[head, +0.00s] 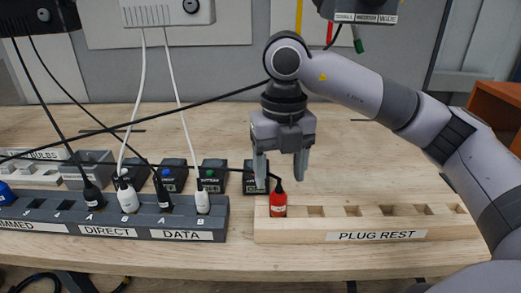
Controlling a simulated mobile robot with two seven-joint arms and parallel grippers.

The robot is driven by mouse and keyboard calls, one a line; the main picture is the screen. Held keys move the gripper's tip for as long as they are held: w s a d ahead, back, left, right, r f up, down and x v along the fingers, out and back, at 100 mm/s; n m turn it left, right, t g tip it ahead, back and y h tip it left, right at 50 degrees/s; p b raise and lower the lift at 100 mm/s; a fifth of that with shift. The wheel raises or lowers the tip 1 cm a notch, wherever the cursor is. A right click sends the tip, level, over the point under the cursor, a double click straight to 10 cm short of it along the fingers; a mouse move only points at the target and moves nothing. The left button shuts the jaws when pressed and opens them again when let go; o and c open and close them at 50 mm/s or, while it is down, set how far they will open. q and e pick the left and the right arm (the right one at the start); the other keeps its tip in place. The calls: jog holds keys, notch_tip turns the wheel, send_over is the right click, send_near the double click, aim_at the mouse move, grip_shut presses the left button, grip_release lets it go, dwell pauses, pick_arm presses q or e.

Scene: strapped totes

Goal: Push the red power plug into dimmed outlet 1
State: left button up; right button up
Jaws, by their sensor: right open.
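The red plug (278,206) stands upright in the leftmost slot of the wooden plug rest (338,236). My right gripper (280,174) points down just above and behind it, with its fingers apart and nothing between them. I cannot tell whether a finger touches the plug or its cable. The dark outlet strip (108,231) is at the left. Its dimmed section (30,226) is cut by the left picture edge, with its label partly out of view. Two openings there look empty; I cannot read which is outlet 1. My left gripper is not in view.
A black plug (92,198), a white plug (127,199) and others fill the strip's direct and data sections. A blue plug (6,193) is at the left edge. Dark cables cross above the strip. Small dark boxes (213,172) stand behind. The other plug rest slots are empty.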

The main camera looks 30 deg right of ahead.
aim_at(278, 190)
jog(key=shift+w+d, duration=0.1)
jog(key=shift+w, duration=0.25)
jog(key=shift+w+f, duration=0.1)
jog(key=shift+f, duration=0.2)
jog(key=f, duration=0.5)
jog(key=shift+s+f, duration=0.25)
jog(key=shift+f, duration=0.45)
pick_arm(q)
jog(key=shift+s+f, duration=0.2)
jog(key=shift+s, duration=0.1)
pick_arm(e)
grip_shut()
jog(key=shift+r+p, duration=1.85)
jog(key=shift+r, duration=0.7)
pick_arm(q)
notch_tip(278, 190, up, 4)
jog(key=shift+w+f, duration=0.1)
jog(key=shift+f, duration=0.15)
